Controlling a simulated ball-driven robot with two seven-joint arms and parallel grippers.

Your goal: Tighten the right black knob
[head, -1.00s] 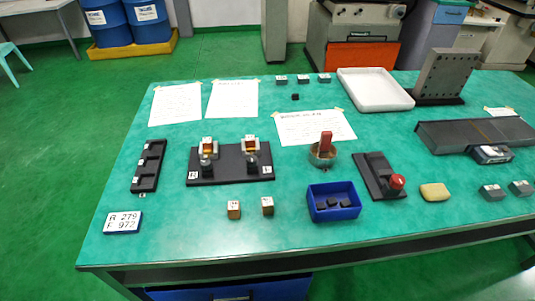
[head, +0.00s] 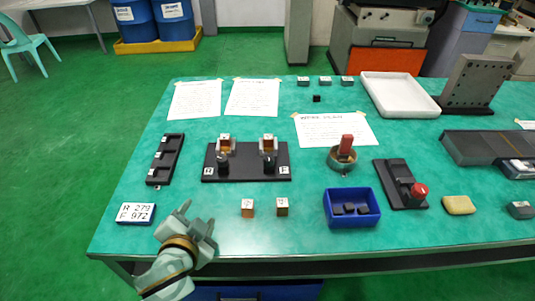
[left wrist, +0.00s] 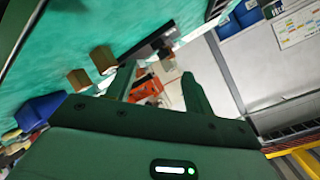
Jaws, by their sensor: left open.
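A black fixture base (head: 246,175) lies on the green table, with two holders, each with an orange-brown block. The right black knob (head: 269,163) stands at the front of the right holder, beside the "F" label. The left black knob (head: 223,163) stands at the front of the left holder. My left gripper (head: 196,214) is open and empty, near the table's front edge, left of and nearer than the fixture, touching neither knob. Its fingers also show apart in the left wrist view (left wrist: 156,82). My right gripper is not in view.
Two brown blocks (head: 247,208) (head: 282,207) stand right of my left gripper. A blue bin (head: 368,220) with black pieces is farther right.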

